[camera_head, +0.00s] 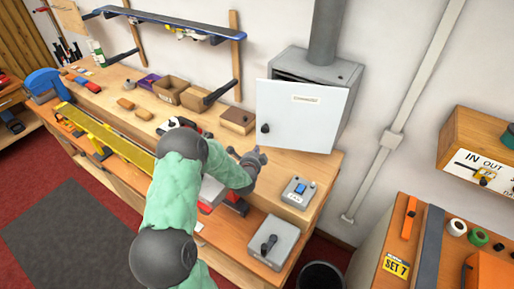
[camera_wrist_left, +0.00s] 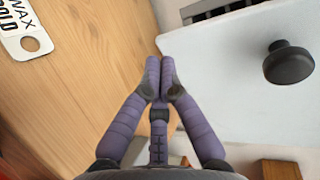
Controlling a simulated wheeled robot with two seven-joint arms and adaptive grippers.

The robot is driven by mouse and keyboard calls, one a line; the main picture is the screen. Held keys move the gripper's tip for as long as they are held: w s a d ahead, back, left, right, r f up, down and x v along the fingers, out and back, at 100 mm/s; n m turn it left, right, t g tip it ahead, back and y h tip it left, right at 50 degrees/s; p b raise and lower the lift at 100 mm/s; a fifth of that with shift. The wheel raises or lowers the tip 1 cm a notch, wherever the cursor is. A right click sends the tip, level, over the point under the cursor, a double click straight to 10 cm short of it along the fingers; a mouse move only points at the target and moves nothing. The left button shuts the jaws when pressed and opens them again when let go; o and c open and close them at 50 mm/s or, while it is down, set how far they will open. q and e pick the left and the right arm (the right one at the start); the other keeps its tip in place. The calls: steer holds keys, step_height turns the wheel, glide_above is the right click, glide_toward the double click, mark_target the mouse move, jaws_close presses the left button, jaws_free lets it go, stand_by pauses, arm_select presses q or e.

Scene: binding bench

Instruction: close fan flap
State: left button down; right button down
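The fan flap (camera_head: 308,122) is a white panel with a small label and a dark round knob (camera_head: 265,128), on the front of a grey box (camera_head: 335,75) below a duct. It stands open at an angle, with a dark gap along the top. My left gripper (camera_head: 257,158) is just below the flap's lower left part. In the left wrist view, its purple fingers (camera_wrist_left: 160,62) are together with nothing seen between them. Their tips are close to the white flap's edge (camera_wrist_left: 220,80); I cannot tell if they touch. The knob (camera_wrist_left: 288,62) is to the right. My right gripper is out of view.
The wooden bench (camera_head: 300,162) holds a grey switch box (camera_head: 299,192) right of my gripper. Small cartons (camera_head: 170,89) and a brown box (camera_head: 237,120) stand left of the flap. A lower shelf carries another grey box (camera_head: 274,242). A white tag (camera_wrist_left: 25,35) shows in the wrist view.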

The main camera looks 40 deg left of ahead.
mark_target(257, 141)
arm_select(q)
steer(key=shift+w+a, duration=0.45)
steer(key=shift+w, duration=0.4)
steer(key=shift+w+a+f+b, duration=0.1)
steer(key=shift+w+a+b, duration=0.05)
steer(key=shift+w+b, duration=0.2)
steer(key=shift+m+t+h, duration=0.5)
steer(key=shift+m+h, duration=0.3)
steer(key=shift+h, duration=0.1)
steer(key=w+a+b, duration=0.1)
steer(key=w+b, duration=0.2)
steer(key=w+a+b, duration=0.1)
steer(key=shift+w+a+f+b, duration=0.2)
steer(key=shift+w+a+b, duration=0.05)
steer(key=shift+a+b, duration=0.15)
steer(key=w+a+b, duration=0.2)
steer(key=w+b, duration=0.1)
steer(key=w, duration=0.2)
steer(key=shift+w+r, duration=0.35)
steer(key=shift+r, duration=0.1)
